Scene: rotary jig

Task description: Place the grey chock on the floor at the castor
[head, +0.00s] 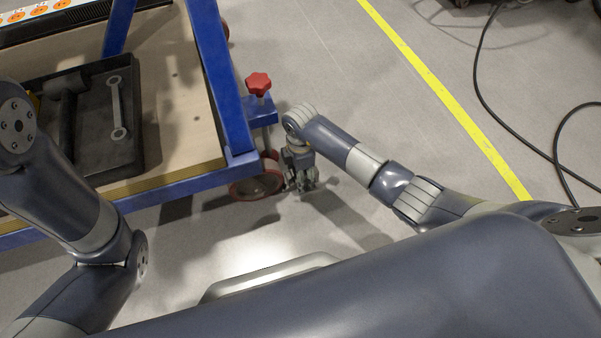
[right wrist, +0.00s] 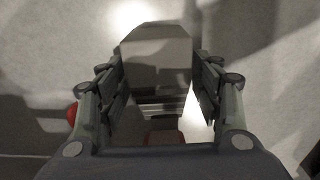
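The grey chock (right wrist: 156,72) sits between the two fingers of my right gripper (right wrist: 158,88) in the right wrist view, with a finger against or very close to each side. The gripper looks shut on it. In the head view my right gripper (head: 301,184) points down, low and just right of the red-rimmed castor (head: 257,188) under the blue frame's corner. The chock cannot be made out clearly there. I cannot tell whether the chock touches the floor (head: 310,235). My left gripper is out of view; only my left arm shows.
The blue-framed cart (head: 226,85) carries a wooden deck and a black tray (head: 124,148) with a wrench (head: 117,108). A red knob (head: 258,83) stands above the castor. A yellow line (head: 440,88) and black cables (head: 483,85) lie on the floor at right.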

